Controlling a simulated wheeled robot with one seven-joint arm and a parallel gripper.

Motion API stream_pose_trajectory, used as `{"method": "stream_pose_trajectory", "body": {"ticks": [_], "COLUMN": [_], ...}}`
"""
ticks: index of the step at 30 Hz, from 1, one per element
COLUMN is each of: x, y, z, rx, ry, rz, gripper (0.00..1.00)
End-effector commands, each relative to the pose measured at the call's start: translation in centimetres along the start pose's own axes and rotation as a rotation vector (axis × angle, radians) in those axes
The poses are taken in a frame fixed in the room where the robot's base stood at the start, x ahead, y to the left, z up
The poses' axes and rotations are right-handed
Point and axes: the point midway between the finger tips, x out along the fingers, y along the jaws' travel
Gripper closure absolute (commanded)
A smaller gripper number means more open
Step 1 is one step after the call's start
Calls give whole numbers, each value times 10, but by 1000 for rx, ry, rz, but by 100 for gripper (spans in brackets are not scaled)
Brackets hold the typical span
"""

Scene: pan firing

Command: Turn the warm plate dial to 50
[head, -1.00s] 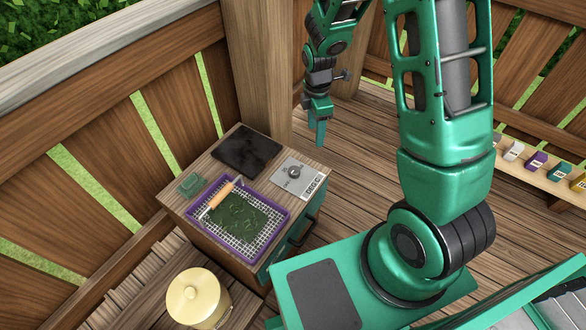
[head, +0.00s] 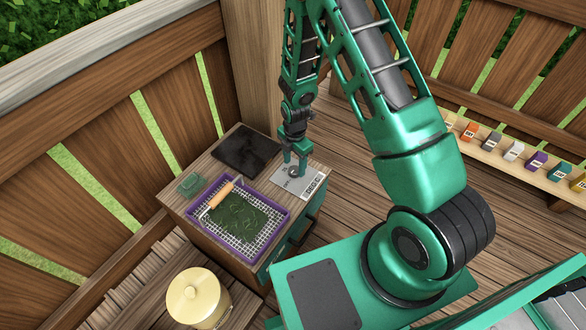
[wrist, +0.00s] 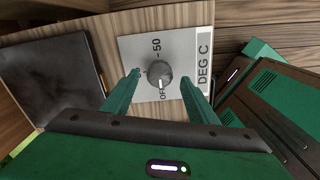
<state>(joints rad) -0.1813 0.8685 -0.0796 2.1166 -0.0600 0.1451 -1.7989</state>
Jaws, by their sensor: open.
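The warm plate dial (wrist: 160,74) is a round grey knob on a light grey panel (wrist: 137,48) marked OFF, 50 and DEG C. Its white pointer mark faces the OFF side in the wrist view. In the head view the panel (head: 313,190) lies at the right of the wooden cabinet top, and the dial (head: 293,171) is partly covered by my gripper. My gripper (head: 294,168) points down over the dial. In the wrist view its open fingers (wrist: 160,80) stand on either side of the knob with gaps. The dark warm plate (head: 246,150) lies left of the panel.
A purple-framed mesh tray (head: 281,228) with green leaves and a wooden-handled tool (head: 222,192) sits in front of the plate. A small green glass dish (head: 189,184) is at the left. A wooden post (head: 258,70) rises behind the cabinet. A cream lidded pot (head: 195,298) stands lower front.

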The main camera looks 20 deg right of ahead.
Motion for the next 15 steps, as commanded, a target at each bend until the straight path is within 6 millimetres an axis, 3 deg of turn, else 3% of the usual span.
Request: {"method": "stream_pose_trajectory", "body": {"ticks": [6,15], "x": [24,30], "y": [0,0], "z": [0,0], "rx": [1,1], "ry": [0,0], "rz": [-1,0], "gripper": [47,47]}}
